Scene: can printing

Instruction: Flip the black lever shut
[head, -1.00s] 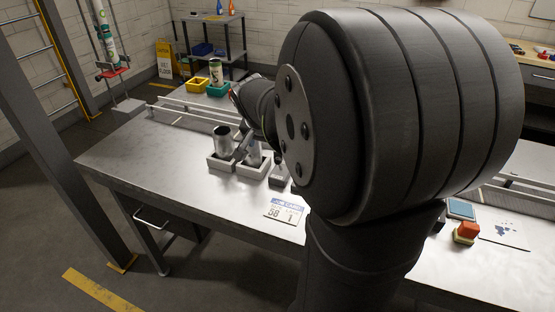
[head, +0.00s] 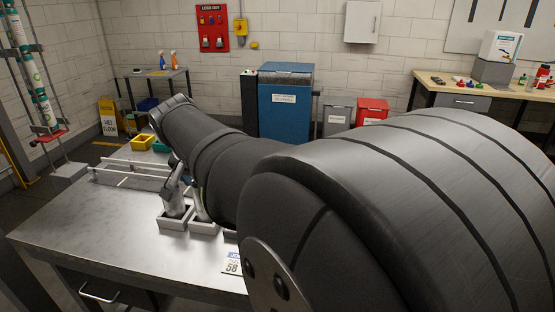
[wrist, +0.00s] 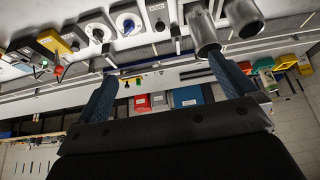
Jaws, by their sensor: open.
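I cannot make out the black lever for certain in either view. In the wrist view, where the room appears upside down, my gripper (wrist: 164,76) is open, its two blue fingers wide apart with nothing between them. Two silver cans (wrist: 203,32) show at the top right, the right finger overlapping the view of the nearer one.
A yellow box (wrist: 52,43) and a red button (wrist: 59,70) are at the left of the wrist view. A rail (head: 130,172) runs along the table's back. A printed card (head: 232,263) lies at the front. The table's left part is clear.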

